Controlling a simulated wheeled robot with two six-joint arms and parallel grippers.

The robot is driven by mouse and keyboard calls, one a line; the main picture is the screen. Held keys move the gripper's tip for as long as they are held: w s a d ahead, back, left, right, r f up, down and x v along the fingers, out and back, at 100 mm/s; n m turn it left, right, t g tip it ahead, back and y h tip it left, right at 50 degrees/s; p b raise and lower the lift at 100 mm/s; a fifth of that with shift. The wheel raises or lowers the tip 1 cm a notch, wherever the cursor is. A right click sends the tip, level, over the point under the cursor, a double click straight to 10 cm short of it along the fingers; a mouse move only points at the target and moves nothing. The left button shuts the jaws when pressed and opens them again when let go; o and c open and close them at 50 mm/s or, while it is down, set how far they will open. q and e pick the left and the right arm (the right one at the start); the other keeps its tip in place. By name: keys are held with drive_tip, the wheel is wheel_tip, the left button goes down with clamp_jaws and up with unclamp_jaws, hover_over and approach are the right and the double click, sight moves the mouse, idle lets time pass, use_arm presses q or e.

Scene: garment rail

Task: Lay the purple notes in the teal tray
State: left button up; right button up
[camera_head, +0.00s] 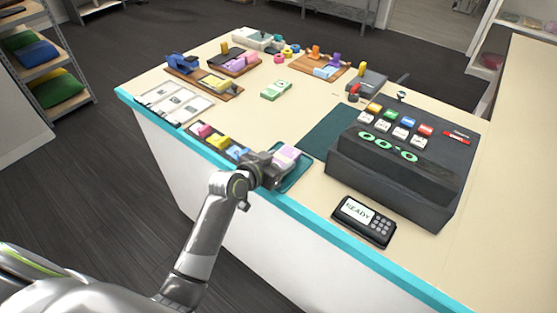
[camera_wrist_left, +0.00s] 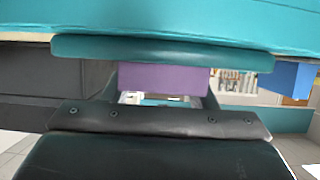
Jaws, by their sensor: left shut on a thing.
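The purple notes (camera_head: 286,156) are a small pale purple bundle at the tip of my left gripper (camera_head: 277,164). The gripper is shut on them. They also show as a purple block in the left wrist view (camera_wrist_left: 163,78), between the fingers. The teal tray (camera_head: 300,178) lies at the counter's front edge, under and beside the gripper, which hides much of it. The notes are over the tray; I cannot tell whether they touch it. A teal edge (camera_wrist_left: 160,48) crosses above the purple block in the wrist view. My right gripper is not in view.
A dark holder with pink, yellow and blue bundles (camera_head: 221,142) is left of the gripper. A dark cash register (camera_head: 400,165) and a card reader (camera_head: 364,220) stand to the right. Green notes (camera_head: 276,90) lie on the open counter behind. Several small items fill the far end.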

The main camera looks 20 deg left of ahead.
use_arm(q)
drive_tip(key=shift+f, duration=0.1)
idle(0.8)
drive_tip(key=o, duration=1.1)
drive_tip(key=shift+c, duration=0.2)
drive_tip(key=shift+o, duration=0.2)
drive_tip(key=o, duration=0.4)
drive_tip(key=shift+r+p, duration=2.45)
drive_tip(key=shift+r, duration=0.05)
